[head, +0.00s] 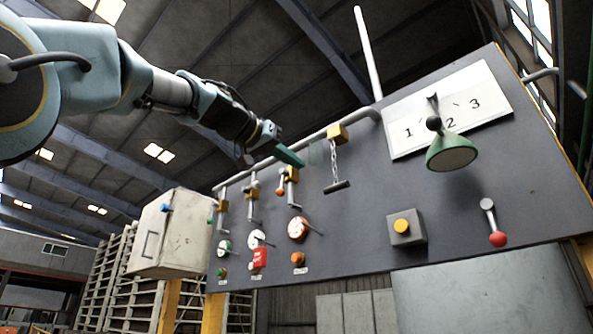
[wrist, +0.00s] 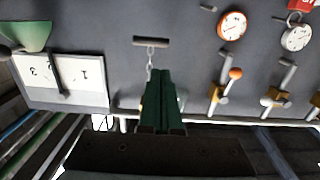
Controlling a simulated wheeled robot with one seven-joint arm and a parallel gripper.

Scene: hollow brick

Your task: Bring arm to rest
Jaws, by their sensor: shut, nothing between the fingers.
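My arm reaches in from the upper left of the head view. My gripper (head: 297,160) has green fingers and is in front of the upper part of the dark panel (head: 355,215), left of the hanging chain with a bar handle (head: 337,187). In the wrist view my gripper (wrist: 163,75) shows its two green fingers side by side and shut, with nothing held. The chain's bar handle (wrist: 151,41) shows just beyond the fingertips in that view. I cannot tell the exact gap to the panel.
The panel bears a green cone-shaped horn (head: 451,153), a 1-2-3 plate (head: 400,133), a yellow button (head: 402,226), a red-knobbed lever (head: 497,239), several gauges and valves, and a red tag (head: 260,257). A white cabinet (head: 172,235) stands left. Open air lies below my arm.

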